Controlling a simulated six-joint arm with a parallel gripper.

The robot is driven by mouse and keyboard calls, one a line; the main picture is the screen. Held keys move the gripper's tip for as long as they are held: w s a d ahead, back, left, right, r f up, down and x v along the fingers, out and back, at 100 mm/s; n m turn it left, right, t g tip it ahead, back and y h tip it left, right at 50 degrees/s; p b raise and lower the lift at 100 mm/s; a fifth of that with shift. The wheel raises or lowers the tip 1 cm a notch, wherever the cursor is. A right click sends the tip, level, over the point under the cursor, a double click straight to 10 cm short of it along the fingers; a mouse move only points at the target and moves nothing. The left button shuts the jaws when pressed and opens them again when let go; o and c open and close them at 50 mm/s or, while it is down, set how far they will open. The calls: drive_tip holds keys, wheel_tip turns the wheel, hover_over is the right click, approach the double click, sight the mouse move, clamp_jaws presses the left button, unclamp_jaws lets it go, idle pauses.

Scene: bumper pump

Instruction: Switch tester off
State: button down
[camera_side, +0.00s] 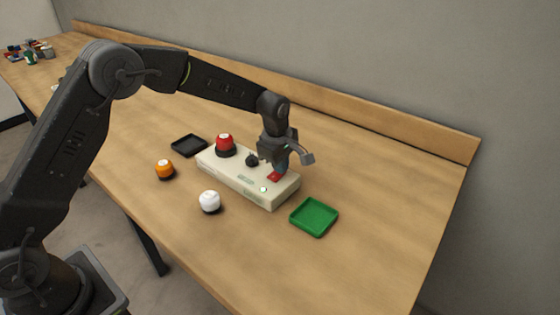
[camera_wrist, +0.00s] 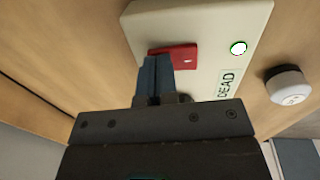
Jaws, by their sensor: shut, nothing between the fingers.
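The tester (camera_side: 232,173) is a cream box in the middle of the table. A red dome-topped piece (camera_side: 225,143) on a dark base and a black knob (camera_side: 252,160) are on its top. A red switch (camera_side: 274,177) sits near its right end and also shows in the wrist view (camera_wrist: 182,56). A round light (camera_wrist: 238,48) beside it looks white with a green rim, and a label reads "DEAD" (camera_wrist: 227,84). My gripper (camera_side: 279,172) is shut and empty, its tips at the red switch; whether they touch it I cannot tell.
A white dome piece (camera_side: 209,201) and an orange one (camera_side: 165,168) stand in front of the tester. A green tray (camera_side: 314,217) lies to its right, a black tray (camera_side: 188,145) to its left. The table's right part is clear.

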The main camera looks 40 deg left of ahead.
sight(272, 179)
drive_tip(key=shift+f, duration=0.25)
drive_tip(key=shift+s, duration=0.15)
drive_tip(key=shift+s+r, duration=0.2)
drive_tip(key=shift+s, duration=0.4)
drive_tip(key=shift+r, duration=0.2)
wheel_tip(272, 179, up, 14)
drive_tip(key=s, duration=0.1)
drive_tip(key=shift+s+f, duration=0.15)
drive_tip(key=shift+s, duration=0.2)
